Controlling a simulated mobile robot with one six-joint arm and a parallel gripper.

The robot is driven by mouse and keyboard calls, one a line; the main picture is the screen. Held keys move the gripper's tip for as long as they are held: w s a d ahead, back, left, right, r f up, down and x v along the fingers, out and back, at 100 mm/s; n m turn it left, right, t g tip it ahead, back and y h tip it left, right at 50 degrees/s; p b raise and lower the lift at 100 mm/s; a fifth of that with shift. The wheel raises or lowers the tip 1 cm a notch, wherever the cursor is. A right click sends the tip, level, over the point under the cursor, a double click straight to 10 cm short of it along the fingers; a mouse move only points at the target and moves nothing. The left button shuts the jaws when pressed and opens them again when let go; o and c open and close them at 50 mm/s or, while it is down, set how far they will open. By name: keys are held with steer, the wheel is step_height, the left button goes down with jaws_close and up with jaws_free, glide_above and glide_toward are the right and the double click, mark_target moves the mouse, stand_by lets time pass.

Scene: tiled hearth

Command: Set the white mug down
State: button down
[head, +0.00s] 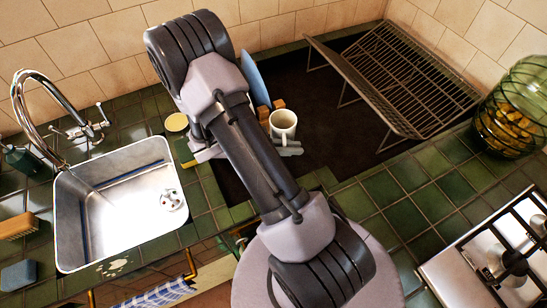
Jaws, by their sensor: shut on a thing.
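The white mug (283,127) is upright on or just above the dark mat (320,140), to the right of my arm's forearm. I cannot tell whether its base touches the mat. My gripper (285,147) is largely hidden behind my arm; a grey part of it shows at the mug's near side. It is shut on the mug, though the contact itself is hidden.
A blue plate (255,78) and small wooden blocks (279,104) stand close behind the mug. A wire rack (405,80) is at the right, with bare mat before it. A sink (115,205) is left, a stove (490,250) and glass jar (515,108) right.

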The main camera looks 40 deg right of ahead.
steer(key=f+b, duration=0.2)
steer(key=f, duration=0.2)
steer(key=f+b, duration=0.2)
steer(key=f, duration=0.3)
steer(key=shift+s+a+f, duration=0.15)
steer(key=shift+s+f, duration=0.05)
steer(key=shift+r, duration=0.15)
steer(key=c, duration=1.9)
jaws_free()
steer(key=shift+f, duration=0.2)
steer(key=shift+c, duration=0.2)
steer(key=o, duration=0.4)
steer(key=shift+o, duration=0.2)
steer(key=shift+r, duration=0.1)
